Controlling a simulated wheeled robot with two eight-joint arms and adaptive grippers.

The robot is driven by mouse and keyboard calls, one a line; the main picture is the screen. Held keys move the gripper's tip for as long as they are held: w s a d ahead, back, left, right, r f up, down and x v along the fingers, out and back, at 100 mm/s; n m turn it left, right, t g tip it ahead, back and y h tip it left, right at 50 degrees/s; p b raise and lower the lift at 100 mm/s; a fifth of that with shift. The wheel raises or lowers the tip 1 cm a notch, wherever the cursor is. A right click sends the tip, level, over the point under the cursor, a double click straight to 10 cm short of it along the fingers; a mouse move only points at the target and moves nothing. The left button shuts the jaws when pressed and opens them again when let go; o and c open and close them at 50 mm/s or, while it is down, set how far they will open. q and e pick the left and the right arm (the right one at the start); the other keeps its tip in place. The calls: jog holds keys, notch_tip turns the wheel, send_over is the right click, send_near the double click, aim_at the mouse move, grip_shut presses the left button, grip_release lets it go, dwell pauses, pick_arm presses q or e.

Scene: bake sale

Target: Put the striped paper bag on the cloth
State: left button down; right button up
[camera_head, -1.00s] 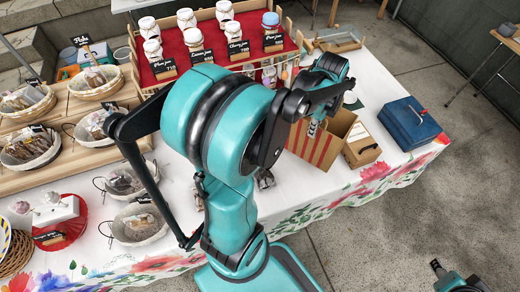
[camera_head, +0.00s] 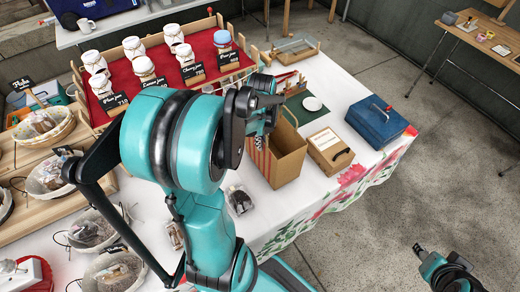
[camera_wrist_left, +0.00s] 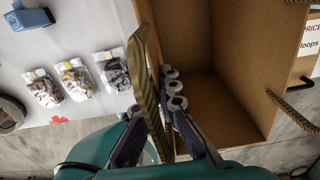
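The striped paper bag (camera_head: 283,160) stands upright and open on the white-covered table in the head view. It is brown, with red stripes on its left face. Its inside (camera_wrist_left: 215,50) fills much of the left wrist view. My left gripper (camera_head: 262,125) is at the bag's left rim. In the wrist view, its fingers (camera_wrist_left: 158,125) are apart, one on each side of the bag's wall or handle. A green cloth (camera_head: 320,118) lies behind the bag, with a white disc on it. My right gripper (camera_head: 419,250) is low at the right, away from the table.
A cardboard box (camera_head: 330,152) stands close to the bag's right. A blue case (camera_head: 376,122) is farther right. A red jam display (camera_head: 160,70) stands at the back left. Small packets (camera_wrist_left: 75,80) lie beside the bag.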

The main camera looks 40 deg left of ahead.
pick_arm(q)
notch_tip(320, 180, down, 2)
jog(key=shift+f, duration=0.1)
jog(key=shift+b, duration=0.3)
jog(key=shift+f, duration=0.2)
jog(key=c, duration=1.7)
grip_release()
jog(key=shift+r, duration=0.1)
